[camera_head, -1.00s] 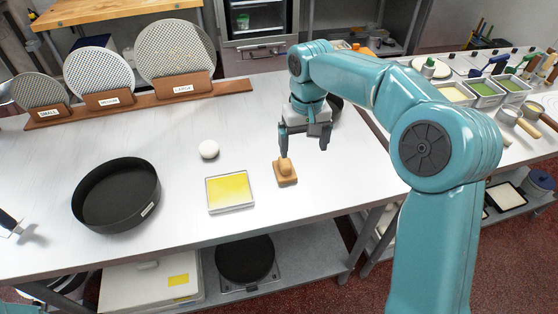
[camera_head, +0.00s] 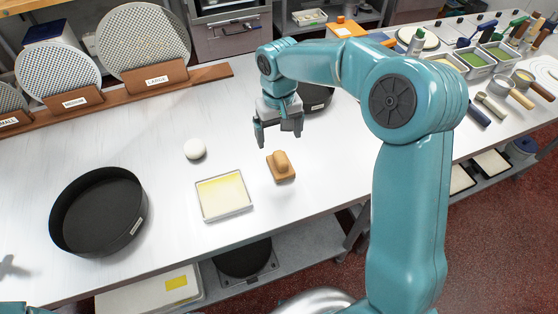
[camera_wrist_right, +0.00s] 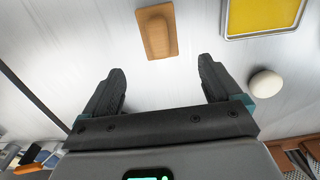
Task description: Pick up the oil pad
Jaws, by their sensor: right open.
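The oil pad, a tan block with a rounded grip on top (camera_head: 281,167), lies on the white table just right of the shallow oil tray (camera_head: 223,214). My right gripper (camera_head: 279,139) is open and empty, above the table on the far side of the pad and apart from it. In the right wrist view the pad (camera_wrist_right: 157,31) lies beyond the open fingertips (camera_wrist_right: 160,72), with nothing between them. The yellow tray (camera_wrist_right: 233,20) is partly cut off at the top there.
A white dough ball (camera_head: 195,149) lies behind the tray. A round black pan (camera_head: 99,211) stands at left, another dark pan (camera_head: 318,98) behind my right gripper. Perforated discs stand in a wooden rack (camera_head: 197,75) at the back.

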